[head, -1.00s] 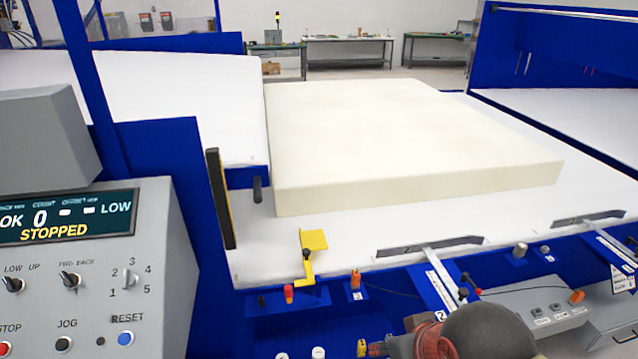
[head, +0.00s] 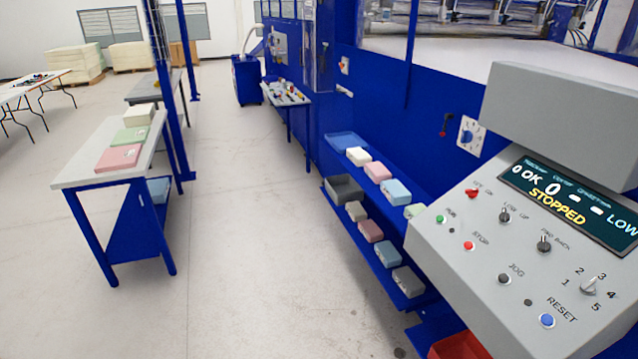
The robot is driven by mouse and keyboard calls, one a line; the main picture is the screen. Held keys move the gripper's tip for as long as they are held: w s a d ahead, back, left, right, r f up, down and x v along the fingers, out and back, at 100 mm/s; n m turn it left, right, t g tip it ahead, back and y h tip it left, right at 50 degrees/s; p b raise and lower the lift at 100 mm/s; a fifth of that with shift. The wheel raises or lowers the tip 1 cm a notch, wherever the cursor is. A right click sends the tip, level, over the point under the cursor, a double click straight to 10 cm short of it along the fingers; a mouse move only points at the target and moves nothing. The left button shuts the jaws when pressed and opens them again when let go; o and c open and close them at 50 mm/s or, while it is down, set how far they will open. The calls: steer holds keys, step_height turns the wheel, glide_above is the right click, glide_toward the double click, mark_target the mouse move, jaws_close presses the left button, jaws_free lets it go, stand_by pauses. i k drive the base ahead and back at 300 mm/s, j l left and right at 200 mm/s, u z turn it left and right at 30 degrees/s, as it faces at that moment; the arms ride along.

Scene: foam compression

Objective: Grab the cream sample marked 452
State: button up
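Cream blocks that could be the sample show in several places, but I cannot read the number 452 on any. A cream block (head: 358,156) lies on the upper shelf of the blue rack, left of a pink one. A duller beige block (head: 356,211) lies on the lower shelf. Another cream block (head: 138,115) lies at the far end of the grey-topped table on the left, behind green and pink pieces. My gripper is not in view.
The grey control console (head: 530,230) reads STOPPED at the right, beside the blue rack (head: 375,255). The grey-topped table (head: 75,172) stands left. Open floor (head: 240,230) lies between them. A red bin (head: 460,346) sits at the bottom edge.

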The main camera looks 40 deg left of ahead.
mark_target(358, 156)
steer(key=j+u, duration=0.3)
steer(key=j, duration=1.05)
steer(key=j+u, duration=0.3)
steer(key=j, duration=1.1)
